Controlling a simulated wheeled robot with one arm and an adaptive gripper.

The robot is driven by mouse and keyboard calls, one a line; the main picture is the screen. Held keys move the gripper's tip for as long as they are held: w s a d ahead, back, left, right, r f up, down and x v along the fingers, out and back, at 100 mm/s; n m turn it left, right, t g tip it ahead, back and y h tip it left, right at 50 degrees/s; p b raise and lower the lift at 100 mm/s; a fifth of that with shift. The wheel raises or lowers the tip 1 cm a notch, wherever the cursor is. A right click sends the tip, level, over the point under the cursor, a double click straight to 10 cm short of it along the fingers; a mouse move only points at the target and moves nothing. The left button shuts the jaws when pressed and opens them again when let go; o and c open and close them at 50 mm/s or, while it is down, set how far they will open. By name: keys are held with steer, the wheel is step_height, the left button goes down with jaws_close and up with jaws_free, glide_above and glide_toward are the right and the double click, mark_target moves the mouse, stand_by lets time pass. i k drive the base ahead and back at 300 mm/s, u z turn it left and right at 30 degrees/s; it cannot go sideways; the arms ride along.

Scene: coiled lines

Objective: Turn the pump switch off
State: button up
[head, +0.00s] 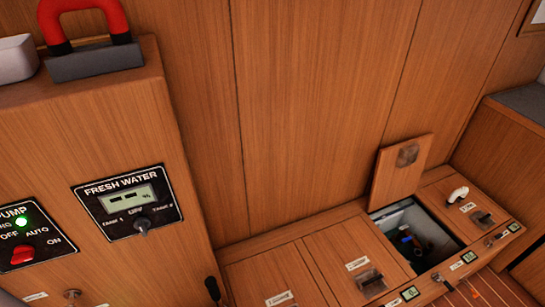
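The black pump panel (48,241) is at the left edge of the head view, partly cut off. It carries the labels OFF, AUTO and ON. Its red switch knob (22,255) sits below the labels, and I cannot tell which label it points to. My gripper does not show in this view.
A FRESH WATER panel (130,201) with a small display and a dark knob is right of the pump panel. A red-handled object (88,40) rests on the cabinet top. At lower right, an open hatch (410,238) shows a dark compartment beside closed lids.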

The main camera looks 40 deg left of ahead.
mark_target(23, 253)
steer(key=u, duration=3.4)
steer(key=k, duration=0.15)
steer(key=u, duration=0.05)
steer(key=i, duration=0.15)
steer(key=u, duration=1.7)
